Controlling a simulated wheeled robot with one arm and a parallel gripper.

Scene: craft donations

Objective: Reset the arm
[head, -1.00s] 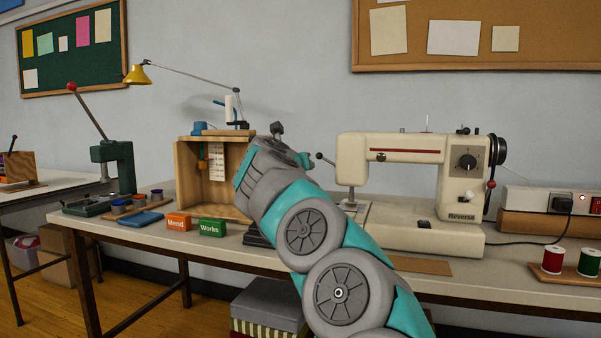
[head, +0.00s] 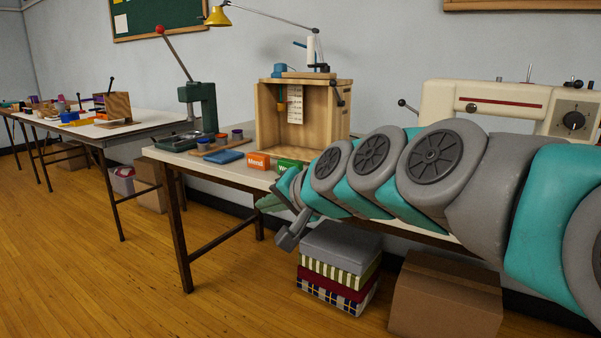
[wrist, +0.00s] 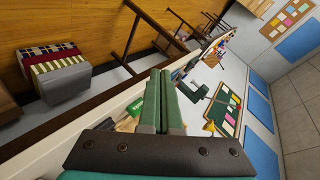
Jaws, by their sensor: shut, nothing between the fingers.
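My gripper (head: 266,204) is in front of the long work table's (head: 222,172) front edge in the head view, at the end of my arm, which reaches in from the right. In the wrist view its two green fingers (wrist: 160,75) lie side by side, shut and empty. My arm hides part of the green Works block (head: 288,164) and the lower part of the sewing machine (head: 485,104).
An orange Mend block (head: 258,161), a blue cloth (head: 218,157) and an open wooden box (head: 341,100) stand on the table. Stacked fabric boxes (head: 338,250) and a cardboard box (head: 445,295) are on the floor below. The wooden floor at left is open.

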